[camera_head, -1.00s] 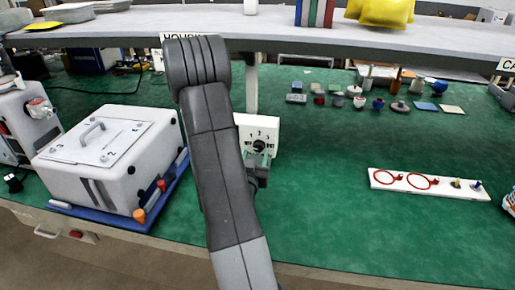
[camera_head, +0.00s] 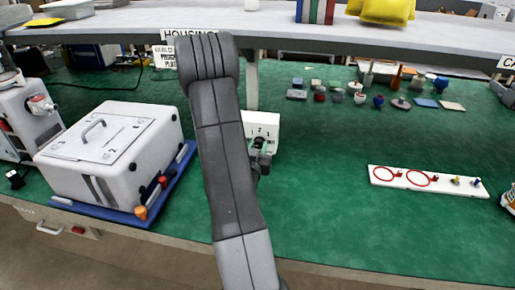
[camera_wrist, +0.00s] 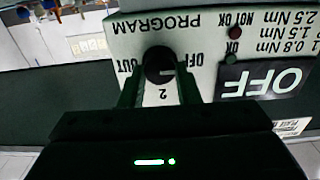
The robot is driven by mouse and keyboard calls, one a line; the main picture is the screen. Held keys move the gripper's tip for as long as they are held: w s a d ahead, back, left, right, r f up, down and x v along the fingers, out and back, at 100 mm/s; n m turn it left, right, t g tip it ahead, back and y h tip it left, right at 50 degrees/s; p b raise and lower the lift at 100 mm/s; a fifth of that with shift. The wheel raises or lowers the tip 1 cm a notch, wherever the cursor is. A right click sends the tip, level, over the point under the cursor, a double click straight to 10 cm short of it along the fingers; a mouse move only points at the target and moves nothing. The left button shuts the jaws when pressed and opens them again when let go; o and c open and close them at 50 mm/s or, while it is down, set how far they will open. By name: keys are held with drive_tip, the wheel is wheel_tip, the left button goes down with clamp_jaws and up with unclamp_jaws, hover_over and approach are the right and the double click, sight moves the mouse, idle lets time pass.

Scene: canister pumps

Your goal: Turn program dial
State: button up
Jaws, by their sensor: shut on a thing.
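The program dial (camera_wrist: 159,64) is a round black knob on a white panel (camera_wrist: 200,20), which appears upside down in the wrist view. The words PROGRAM, OFF and OUT and the number 2 are printed around it. My gripper (camera_wrist: 158,82) has one finger on each side of the knob and is shut on it. A dark display (camera_wrist: 262,80) on the panel reads OFF. In the head view the white panel (camera_head: 270,124) stands on the green bench, with my gripper (camera_head: 260,160) in front of it; my arm hides its left part.
A white housing box (camera_head: 112,150) on a blue tray stands left. Several small parts (camera_head: 378,100) lie at the back right. A white board with red rings (camera_head: 425,180) lies right. A shelf (camera_head: 350,38) runs above the bench.

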drive_tip(key=shift+f+b, duration=0.15)
drive_tip(key=shift+b, duration=0.35)
drive_tip(key=shift+f+m+b, duration=0.15)
drive_tip(key=shift+m+b, duration=0.55)
drive_tip(key=shift+b, duration=0.4)
drive_tip(key=m+b, duration=0.2)
drive_tip(key=b, duration=0.2)
drive_tip(key=m+b, duration=0.4)
drive_tip(key=b, duration=0.2)
drive_tip(key=shift+d, duration=0.1)
drive_tip(key=shift+m+b, duration=0.6)
drive_tip(key=shift+b, duration=0.25)
drive_tip(key=shift+r, duration=0.25)
drive_tip(key=o, duration=1)
drive_tip(key=shift+c, duration=0.2)
